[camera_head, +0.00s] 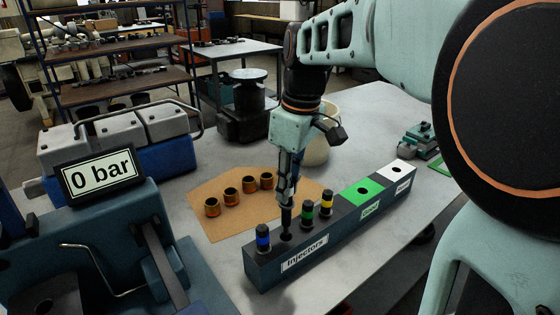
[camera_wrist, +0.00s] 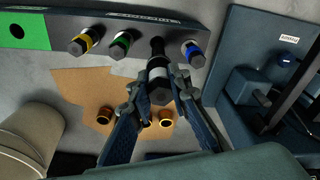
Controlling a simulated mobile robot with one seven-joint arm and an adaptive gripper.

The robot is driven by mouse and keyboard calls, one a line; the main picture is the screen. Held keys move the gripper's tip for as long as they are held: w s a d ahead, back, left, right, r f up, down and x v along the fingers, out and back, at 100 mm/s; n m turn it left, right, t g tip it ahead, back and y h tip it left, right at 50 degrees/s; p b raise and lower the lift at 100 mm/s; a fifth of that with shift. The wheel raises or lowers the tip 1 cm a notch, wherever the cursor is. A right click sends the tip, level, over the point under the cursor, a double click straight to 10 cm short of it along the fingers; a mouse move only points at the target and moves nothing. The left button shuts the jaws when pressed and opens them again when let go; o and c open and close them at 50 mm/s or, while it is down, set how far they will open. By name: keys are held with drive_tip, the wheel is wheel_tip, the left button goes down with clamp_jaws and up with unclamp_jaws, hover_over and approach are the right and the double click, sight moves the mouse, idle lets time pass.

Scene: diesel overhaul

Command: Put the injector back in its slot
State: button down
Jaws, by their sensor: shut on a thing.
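The injector rack (camera_head: 262,268) is a long dark block labelled "Injectors" on the table. A blue-banded injector (camera_head: 263,238), a green-banded injector (camera_head: 307,213) and a yellow-banded injector (camera_head: 327,203) stand upright in it. My gripper (camera_head: 287,190) points down over the rack between the blue and green ones. It is shut on a dark injector (camera_head: 286,222) with a pale band, held upright. In the wrist view that injector (camera_wrist: 158,68) sits between my fingertips (camera_wrist: 158,90). Its lower end meets the rack's top at the slot there; how deep it sits, I cannot tell.
The rack continues right with a green section (camera_head: 361,191) and a white section (camera_head: 397,168), each with a hole. Several copper-coloured cups (camera_head: 231,196) stand on a brown mat behind it. A "0 bar" display (camera_head: 100,176) stands left, and a pale bucket (camera_head: 322,145) behind my gripper.

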sight(285, 234)
drive_tip(key=shift+f+b, duration=1)
drive_tip(key=shift+f, duration=0.75)
drive_tip(key=shift+f+b, duration=1.05)
drive_tip(key=shift+f, duration=0.75)
drive_tip(key=shift+f+b, duration=0.8)
drive_tip(key=shift+f, duration=0.4)
drive_tip(key=c, duration=1.7)
unclamp_jaws()
drive_tip(key=shift+c, duration=0.2)
drive_tip(key=shift+o, duration=0.3)
